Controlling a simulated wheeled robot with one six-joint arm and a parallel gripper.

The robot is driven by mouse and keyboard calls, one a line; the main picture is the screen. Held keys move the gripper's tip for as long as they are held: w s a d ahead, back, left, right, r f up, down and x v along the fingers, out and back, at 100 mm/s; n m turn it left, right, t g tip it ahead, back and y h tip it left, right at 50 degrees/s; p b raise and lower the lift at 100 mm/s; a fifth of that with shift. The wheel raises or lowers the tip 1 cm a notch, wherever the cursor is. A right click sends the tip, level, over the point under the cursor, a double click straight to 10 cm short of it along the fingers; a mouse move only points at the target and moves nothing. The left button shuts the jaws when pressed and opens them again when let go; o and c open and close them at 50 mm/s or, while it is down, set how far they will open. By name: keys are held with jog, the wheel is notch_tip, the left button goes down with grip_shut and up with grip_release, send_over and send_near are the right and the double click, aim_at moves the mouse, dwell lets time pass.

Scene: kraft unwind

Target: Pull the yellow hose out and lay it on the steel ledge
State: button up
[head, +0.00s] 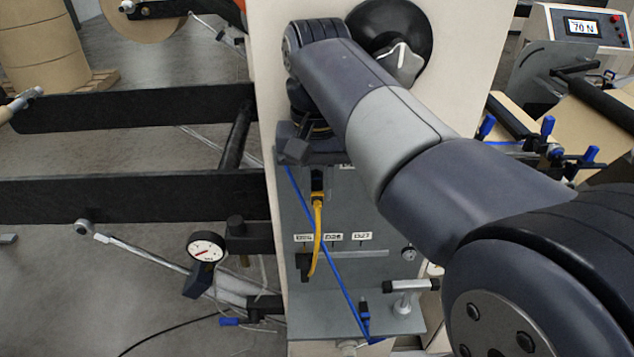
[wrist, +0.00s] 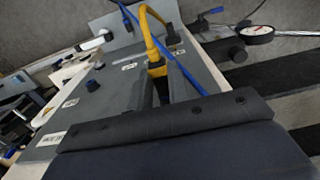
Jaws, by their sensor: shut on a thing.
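The yellow hose (head: 318,228) hangs in front of a grey panel in the head view, its upper end at my gripper (head: 317,184). In the wrist view the hose (wrist: 151,38) arcs away from my gripper (wrist: 160,78), whose dark fingers are shut on its near end. Its other end bends down toward the panel; whether it is seated there, I cannot tell. The steel ledge (head: 400,322) projects from the foot of the panel. Part of my gripper is hidden behind my wrist.
A blue hose (head: 325,254) runs diagonally across the panel, close beside the yellow one. A dial gauge (head: 206,248) and black beams (head: 130,196) lie to the left. The ledge's middle looks partly clear.

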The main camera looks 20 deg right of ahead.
jog(key=o, duration=0.4)
jog(key=shift+c, duration=0.2)
grip_shut()
jog(key=shift+s, duration=0.15)
jog(key=shift+s+a, duration=0.25)
jog(key=shift+s, duration=0.55)
jog(key=shift+s+a, duration=0.3)
jog(key=shift+s, duration=0.45)
jog(key=shift+s+a, duration=0.25)
jog(key=shift+s, duration=0.55)
